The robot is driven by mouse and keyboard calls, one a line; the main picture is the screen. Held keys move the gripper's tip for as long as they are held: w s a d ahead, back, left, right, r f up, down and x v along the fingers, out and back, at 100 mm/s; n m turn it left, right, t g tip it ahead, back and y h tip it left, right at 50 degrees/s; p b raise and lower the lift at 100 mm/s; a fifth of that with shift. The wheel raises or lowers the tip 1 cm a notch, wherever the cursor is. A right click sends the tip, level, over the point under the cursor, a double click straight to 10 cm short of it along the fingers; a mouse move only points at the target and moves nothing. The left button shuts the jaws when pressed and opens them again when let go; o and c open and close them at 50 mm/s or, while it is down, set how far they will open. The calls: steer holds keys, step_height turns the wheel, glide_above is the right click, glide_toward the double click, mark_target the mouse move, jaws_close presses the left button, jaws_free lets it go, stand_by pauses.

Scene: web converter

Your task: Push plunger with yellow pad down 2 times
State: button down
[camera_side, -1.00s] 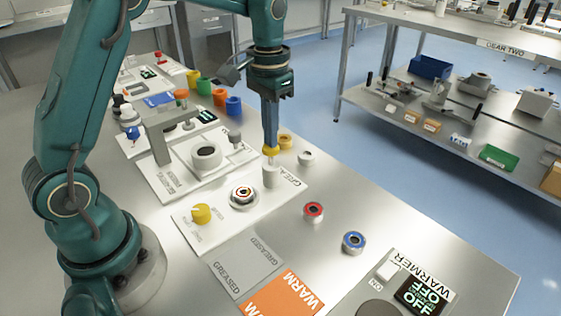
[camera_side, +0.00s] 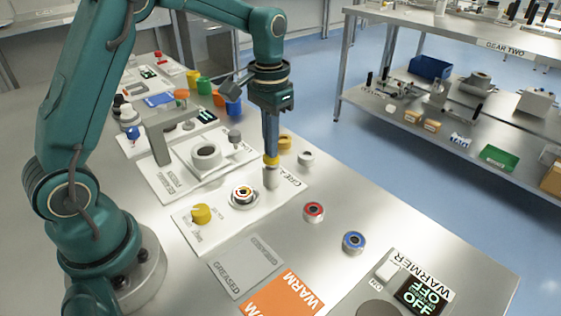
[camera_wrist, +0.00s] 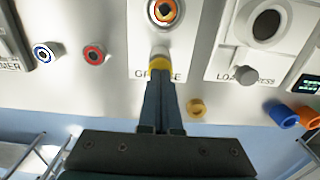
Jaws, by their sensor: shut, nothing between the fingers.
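The plunger's yellow pad (camera_side: 271,160) sits low on its pale cylinder (camera_side: 270,180), on the panel marked GREASE. In the wrist view the yellow pad (camera_wrist: 159,66) shows just past my fingertips. My gripper (camera_side: 271,151) is shut and empty, pointing straight down, with its tips on top of the pad and partly hiding it. My gripper (camera_wrist: 160,78) also appears in the wrist view with both fingers together.
A bearing (camera_side: 243,195) sits in a round holder beside the plunger, with a yellow knob (camera_side: 201,213) nearer. Red (camera_side: 313,211) and blue (camera_side: 353,241) rings lie to the right. The press (camera_side: 205,156) stands behind on the left.

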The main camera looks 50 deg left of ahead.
steer(key=shift+r, duration=1.95)
step_height(320, 180, up, 6)
stand_by(0.3)
